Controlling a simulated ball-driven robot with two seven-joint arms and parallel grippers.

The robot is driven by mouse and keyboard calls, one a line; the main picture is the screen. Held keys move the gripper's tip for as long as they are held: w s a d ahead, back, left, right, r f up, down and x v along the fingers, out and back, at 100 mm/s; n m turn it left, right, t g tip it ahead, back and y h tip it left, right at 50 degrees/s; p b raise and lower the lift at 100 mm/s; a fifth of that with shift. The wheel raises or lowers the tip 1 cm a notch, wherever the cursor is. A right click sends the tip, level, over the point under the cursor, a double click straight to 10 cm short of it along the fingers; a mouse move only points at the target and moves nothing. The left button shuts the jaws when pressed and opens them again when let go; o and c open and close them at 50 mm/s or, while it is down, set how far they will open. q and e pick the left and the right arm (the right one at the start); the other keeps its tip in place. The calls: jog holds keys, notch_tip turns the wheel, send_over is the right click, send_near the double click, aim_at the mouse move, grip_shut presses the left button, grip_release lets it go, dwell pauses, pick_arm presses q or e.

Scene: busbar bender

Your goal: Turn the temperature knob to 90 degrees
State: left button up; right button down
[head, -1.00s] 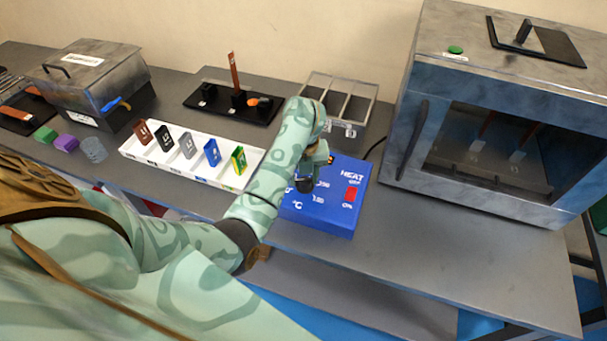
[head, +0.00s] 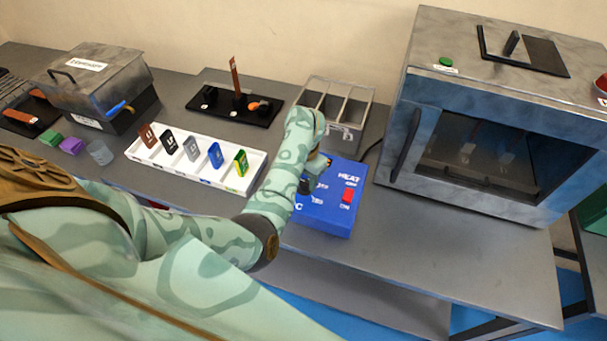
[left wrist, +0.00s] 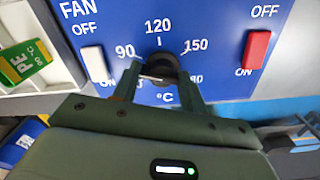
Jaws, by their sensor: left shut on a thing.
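My left gripper (left wrist: 160,80) is shut on the knob, one finger on each side; in the head view my left gripper (head: 308,180) is at the box, partly behind my forearm. The fingers hide the lower part of the dial, and I cannot tell which mark the knob points to. My right gripper is out of view.
A white FAN switch (left wrist: 95,63) and a red HEAT switch (left wrist: 256,49) flank the knob. A white tray (head: 190,174) of labelled pieces lies left of the box. The oven (head: 395,150) stands at right, and a divided bin (head: 365,110) is behind the box.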

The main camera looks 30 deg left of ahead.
aim_at(304, 180)
pick_arm(q)
jog(key=shift+m+p, duration=0.45)
jog(key=shift+m, duration=0.65)
jog(key=o, duration=1)
jog(key=shift+r, duration=0.1)
notch_tip(304, 180, up, 16)
jog(key=p, duration=0.6)
